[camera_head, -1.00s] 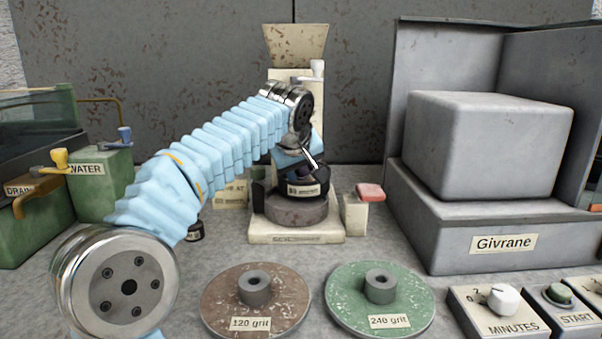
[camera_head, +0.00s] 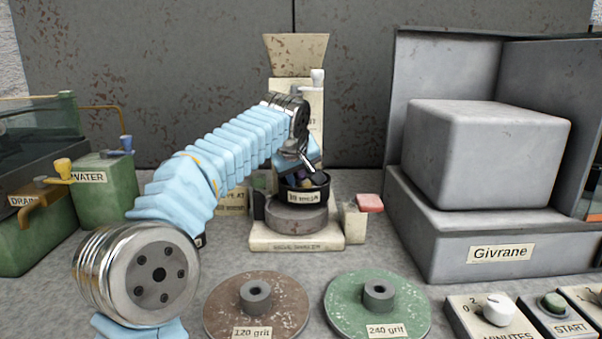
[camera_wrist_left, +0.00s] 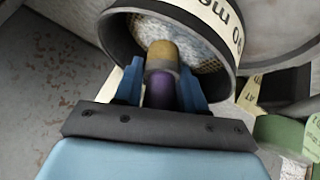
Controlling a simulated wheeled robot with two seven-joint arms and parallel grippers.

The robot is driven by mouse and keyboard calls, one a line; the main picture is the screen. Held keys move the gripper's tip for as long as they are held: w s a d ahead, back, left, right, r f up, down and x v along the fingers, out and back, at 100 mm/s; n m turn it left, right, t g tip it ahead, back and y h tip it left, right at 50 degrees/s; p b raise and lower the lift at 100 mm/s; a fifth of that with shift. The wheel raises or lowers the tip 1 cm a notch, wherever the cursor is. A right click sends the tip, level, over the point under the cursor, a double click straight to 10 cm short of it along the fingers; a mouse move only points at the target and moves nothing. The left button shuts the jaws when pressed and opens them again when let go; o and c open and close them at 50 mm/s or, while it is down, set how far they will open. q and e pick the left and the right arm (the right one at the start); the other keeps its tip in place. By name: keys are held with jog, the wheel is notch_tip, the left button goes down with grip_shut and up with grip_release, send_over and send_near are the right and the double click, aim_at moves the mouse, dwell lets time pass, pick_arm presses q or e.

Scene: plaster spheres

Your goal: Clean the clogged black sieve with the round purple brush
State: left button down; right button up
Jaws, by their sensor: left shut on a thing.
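The black sieve (camera_head: 304,195) sits on the round grey top of a shaker stand (camera_head: 296,243). In the left wrist view the sieve (camera_wrist_left: 226,58) is a black ring with a pale label; whitish clogging covers most of its mesh, with tan mesh bare at the edges. My left gripper (camera_wrist_left: 160,90) is shut on the round purple brush (camera_wrist_left: 159,92), which has a metal collar and a tan tip. The tip lies over the mesh; I cannot tell whether it touches. In the head view my left gripper (camera_head: 297,172) is at the sieve's opening, partly hiding the brush. My right gripper is not in view.
The brown 120 grit disc (camera_head: 220,310) and green 240 grit disc (camera_head: 345,318) lie in front. A large grey machine (camera_head: 440,240) stands at right, with control boxes before it. Green WATER (camera_head: 100,200) and DRAIN boxes stand left. A pink-topped block (camera_head: 369,203) is beside the stand.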

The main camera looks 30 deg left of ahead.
aim_at(303, 182)
pick_arm(q)
jog(key=shift+s+b, duration=0.1)
jog(key=shift+b, duration=0.2)
jog(key=shift+s+d+b, duration=0.9)
jog(key=shift+s+d, duration=0.1)
jog(key=shift+s, duration=0.25)
jog(key=shift+r, duration=0.1)
jog(key=shift+w+a+r+p, duration=0.3)
jog(key=shift+r+p, duration=0.15)
jog(key=shift+p, duration=0.3)
jog(key=shift+w+a+r+p, duration=0.3)
jog(key=shift+w+p, duration=0.1)
jog(key=shift+p, duration=0.1)
jog(key=shift+f, duration=0.1)
jog(key=shift+a, duration=0.1)
